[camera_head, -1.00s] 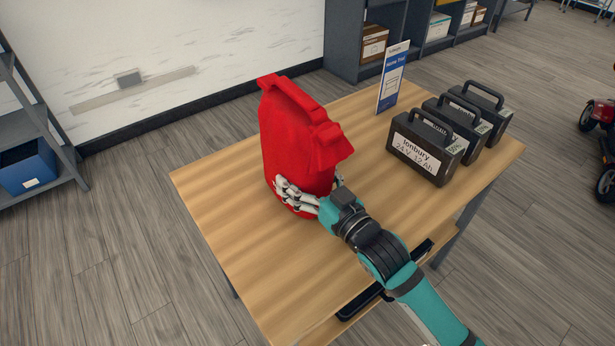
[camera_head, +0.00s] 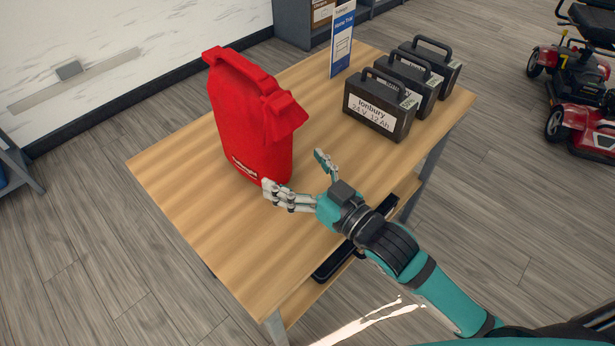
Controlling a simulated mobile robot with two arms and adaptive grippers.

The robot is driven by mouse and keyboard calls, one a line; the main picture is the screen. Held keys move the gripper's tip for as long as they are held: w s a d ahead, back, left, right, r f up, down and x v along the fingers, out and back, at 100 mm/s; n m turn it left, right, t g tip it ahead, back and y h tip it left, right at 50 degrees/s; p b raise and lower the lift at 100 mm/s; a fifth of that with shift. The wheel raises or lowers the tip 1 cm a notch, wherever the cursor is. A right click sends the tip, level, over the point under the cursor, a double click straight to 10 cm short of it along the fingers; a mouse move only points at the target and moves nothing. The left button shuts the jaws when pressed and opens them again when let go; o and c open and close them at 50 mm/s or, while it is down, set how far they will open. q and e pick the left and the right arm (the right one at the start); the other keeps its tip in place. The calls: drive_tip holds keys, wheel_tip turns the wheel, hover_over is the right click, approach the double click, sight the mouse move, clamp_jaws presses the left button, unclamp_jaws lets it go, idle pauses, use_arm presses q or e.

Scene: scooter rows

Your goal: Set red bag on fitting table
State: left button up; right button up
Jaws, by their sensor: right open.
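The red bag (camera_head: 250,125) stands upright on the wooden fitting table (camera_head: 190,205), left of the table's middle, with white lettering low on its front. My right gripper (camera_head: 296,172) is open and empty just in front of the bag, low over the table top. Its fingers are spread, and the nearer ones are close to the bag's lower right side. I cannot tell whether a fingertip still touches the bag. My left gripper is not in view.
Several black battery packs (camera_head: 377,107) with handles stand in a row at the table's right side. A red scooter (camera_head: 585,100) is on the floor at right. The table's front left is clear.

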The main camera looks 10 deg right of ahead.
drive_tip(key=shift+v, duration=1.65)
